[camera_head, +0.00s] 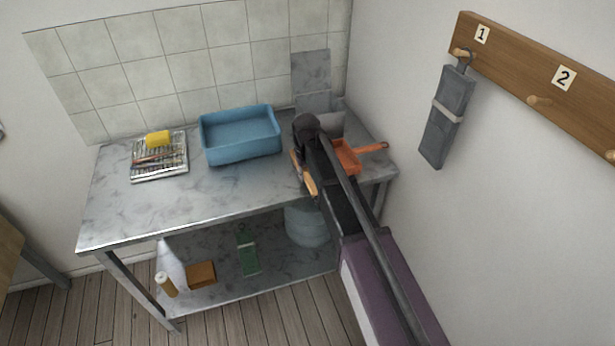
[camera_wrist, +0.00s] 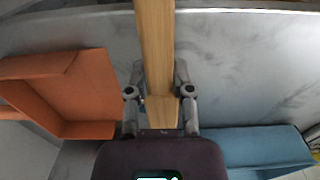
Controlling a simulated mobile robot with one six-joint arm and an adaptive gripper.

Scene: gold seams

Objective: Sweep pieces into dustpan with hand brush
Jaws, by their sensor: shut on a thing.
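My gripper (camera_wrist: 160,88) is shut on a light wooden handle, which I take to be the hand brush (camera_wrist: 155,35). The wood runs up between the fingers to the top of the wrist view; no bristles show. In the head view the brush (camera_head: 309,182) shows as a short wooden strip beside my arm, over the right part of the metal table. The orange dustpan (camera_head: 346,158) lies on the table just right of my arm, partly hidden by it. It also shows at left in the wrist view (camera_wrist: 92,95). I see no pieces; my arm may hide them.
A blue tub (camera_head: 240,148) stands on the table (camera_head: 130,215), left of my gripper. A drying rack (camera_head: 150,175) with a yellow sponge (camera_head: 158,139) stands further left. The table's front middle is clear. A wall board (camera_head: 520,55) with pegs holds a grey hanging item (camera_head: 445,125).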

